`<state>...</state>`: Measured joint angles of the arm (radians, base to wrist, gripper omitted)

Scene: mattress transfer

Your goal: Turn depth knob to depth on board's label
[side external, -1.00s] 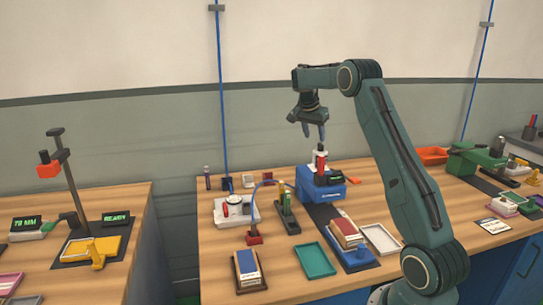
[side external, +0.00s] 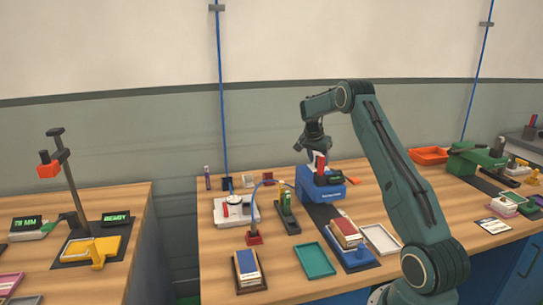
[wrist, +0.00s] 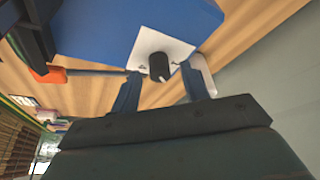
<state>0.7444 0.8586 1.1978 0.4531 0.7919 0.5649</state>
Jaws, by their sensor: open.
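I cannot make out which label states the depth.
A red-topped stack (side external: 345,228) sits on a blue holder in front of the machine. A teal tray (side external: 314,260) and a blue-topped stack (side external: 247,263) stand at the front.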

